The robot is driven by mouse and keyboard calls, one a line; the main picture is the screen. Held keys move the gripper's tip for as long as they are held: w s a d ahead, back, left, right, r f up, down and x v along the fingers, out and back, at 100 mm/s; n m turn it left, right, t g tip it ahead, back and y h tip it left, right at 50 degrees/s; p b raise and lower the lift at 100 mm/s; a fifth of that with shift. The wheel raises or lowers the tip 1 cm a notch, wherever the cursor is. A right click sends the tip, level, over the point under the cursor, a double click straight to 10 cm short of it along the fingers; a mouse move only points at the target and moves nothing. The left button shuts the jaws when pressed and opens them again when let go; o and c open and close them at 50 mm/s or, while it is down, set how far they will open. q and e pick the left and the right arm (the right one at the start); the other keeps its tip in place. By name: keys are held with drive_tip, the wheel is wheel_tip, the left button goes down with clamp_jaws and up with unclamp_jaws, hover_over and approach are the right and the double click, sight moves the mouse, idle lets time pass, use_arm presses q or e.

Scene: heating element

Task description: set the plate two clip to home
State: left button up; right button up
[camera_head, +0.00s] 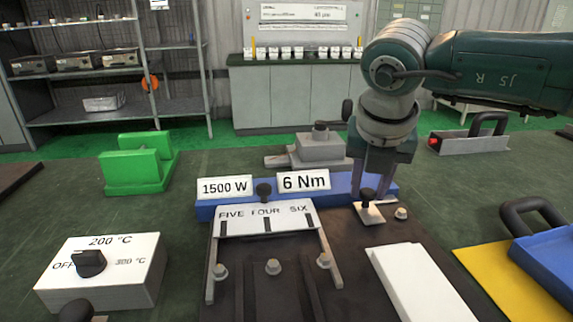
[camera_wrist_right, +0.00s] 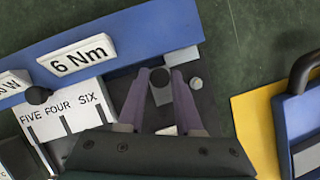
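A small pale clip (camera_head: 369,214) with a black knob (camera_head: 367,194) lies near the right end of the blue bar. My right gripper (camera_head: 370,190) points down over it, with one finger on each side of the knob. In the right wrist view the knob (camera_wrist_right: 160,77) shows between the spread fingers of my right gripper (camera_wrist_right: 160,85), with gaps beside it. A white plate lettered FIVE FOUR SIX (camera_head: 268,220) has another black knob (camera_head: 264,190) at its back edge. No label shows which piece is plate two. My left gripper is not in view.
The blue bar (camera_head: 205,213) carries 1500 W and 6 Nm signs. A white dial box (camera_head: 100,275) and green block (camera_head: 135,170) stand left. A white slab (camera_head: 420,285), yellow mat (camera_head: 500,285) and blue handled tray (camera_head: 548,260) lie right. A grey block (camera_head: 320,150) stands behind.

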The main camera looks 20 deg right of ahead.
clamp_jaws()
idle(1.0)
